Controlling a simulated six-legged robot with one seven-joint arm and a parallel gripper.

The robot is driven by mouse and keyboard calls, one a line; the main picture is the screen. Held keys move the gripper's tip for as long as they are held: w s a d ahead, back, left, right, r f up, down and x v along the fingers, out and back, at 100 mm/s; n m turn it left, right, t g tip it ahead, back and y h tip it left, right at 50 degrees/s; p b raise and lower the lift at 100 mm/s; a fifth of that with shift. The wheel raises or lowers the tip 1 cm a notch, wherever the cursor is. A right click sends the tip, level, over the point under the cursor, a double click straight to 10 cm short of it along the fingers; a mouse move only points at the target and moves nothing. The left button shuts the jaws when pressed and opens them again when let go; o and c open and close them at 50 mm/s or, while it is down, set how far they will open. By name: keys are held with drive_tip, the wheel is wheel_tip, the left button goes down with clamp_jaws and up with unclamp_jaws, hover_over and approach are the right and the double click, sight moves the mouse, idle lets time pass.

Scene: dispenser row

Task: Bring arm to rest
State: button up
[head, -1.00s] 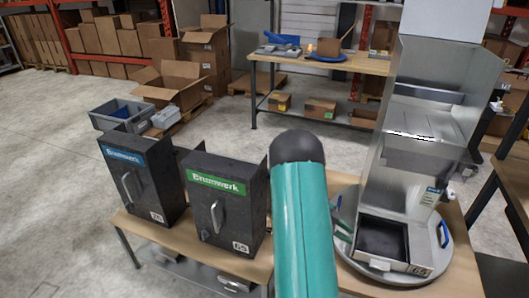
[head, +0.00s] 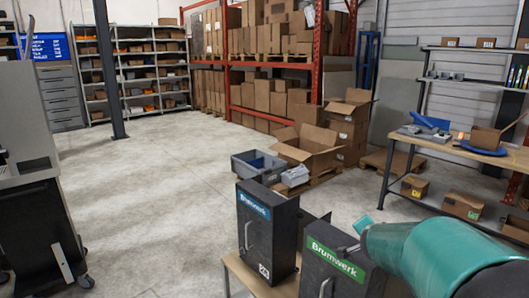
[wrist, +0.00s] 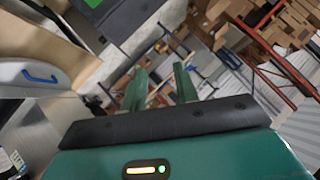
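My teal arm (head: 440,252) enters the head view at the lower right and reaches left, over the top of the green-labelled dispenser box. A small teal tip (head: 362,223) shows at its far end; the rest of my gripper is hidden there. In the wrist view my gripper (wrist: 160,84) has two green fingers standing apart. Between them only distant background shows, so it is open and empty.
Two black dispenser boxes, one with a blue label (head: 267,236) and one with a green label (head: 338,272), stand close by. Behind are a grey bin (head: 258,168), an open carton (head: 308,152) and a workbench (head: 450,154). A dark cabinet (head: 35,230) stands left; the floor between is clear.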

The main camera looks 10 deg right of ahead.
drive_tip(key=s+a+r+n+y, duration=0.3)
drive_tip(key=s+a+n, duration=0.1)
drive_tip(key=a, duration=0.5)
drive_tip(key=s+a+r+n+y, duration=0.25)
drive_tip(key=s+a+n, duration=0.2)
drive_tip(key=a, duration=0.55)
drive_tip(key=s+a+f+n+g, duration=0.1)
drive_tip(key=s+a+n+g, duration=0.1)
drive_tip(key=s, duration=0.6)
drive_tip(key=s+a+f+n+g, duration=0.1)
drive_tip(key=s+n, duration=0.3)
drive_tip(key=s, duration=0.5)
drive_tip(key=shift+s+a+f+g, duration=0.25)
drive_tip(key=shift+a+f+g, duration=0.15)
drive_tip(key=shift+a+g, duration=0.35)
drive_tip(key=shift+d, duration=0.15)
